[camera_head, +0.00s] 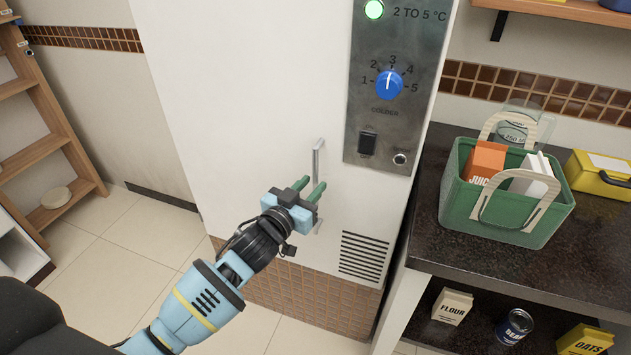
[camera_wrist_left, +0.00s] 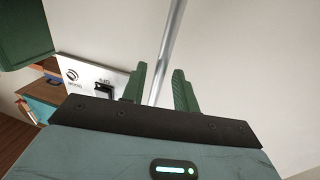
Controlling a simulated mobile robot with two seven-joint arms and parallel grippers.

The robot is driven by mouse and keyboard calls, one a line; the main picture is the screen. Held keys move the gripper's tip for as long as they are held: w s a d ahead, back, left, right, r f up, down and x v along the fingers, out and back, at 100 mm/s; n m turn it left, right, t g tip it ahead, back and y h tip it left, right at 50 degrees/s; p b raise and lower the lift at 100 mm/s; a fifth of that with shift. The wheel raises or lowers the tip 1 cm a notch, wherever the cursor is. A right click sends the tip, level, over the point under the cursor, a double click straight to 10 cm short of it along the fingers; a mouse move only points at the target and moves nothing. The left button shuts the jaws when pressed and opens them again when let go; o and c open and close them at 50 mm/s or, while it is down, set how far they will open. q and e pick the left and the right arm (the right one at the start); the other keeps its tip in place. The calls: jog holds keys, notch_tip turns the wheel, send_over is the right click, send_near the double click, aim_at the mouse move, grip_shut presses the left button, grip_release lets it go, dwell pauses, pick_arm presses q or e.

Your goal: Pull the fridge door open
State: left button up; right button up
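The white fridge door (camera_head: 250,120) fills the middle of the head view and looks closed. A vertical metal bar handle (camera_head: 317,158) stands on it, left of the grey control panel; its lower part is partly hidden by my gripper. My left gripper (camera_head: 312,187) is at the handle's lower half, with its two green fingers apart. In the left wrist view the handle (camera_wrist_left: 172,40) runs down between the fingers (camera_wrist_left: 158,80), with a gap on each side, so the gripper is open and not clamped. My right gripper is not in view.
A dark counter (camera_head: 430,230) stands right of the fridge, carrying a green basket (camera_head: 500,215) with cartons and a yellow box (camera_head: 600,180). Food packages stand on the shelf below. Wooden shelves (camera_head: 40,150) stand at the left. Tiled floor (camera_head: 125,225) between them and the fridge is clear.

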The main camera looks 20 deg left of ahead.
pick_arm(q)
jog(key=shift+x, duration=1.25)
jog(key=shift+c, duration=0.2)
grip_shut()
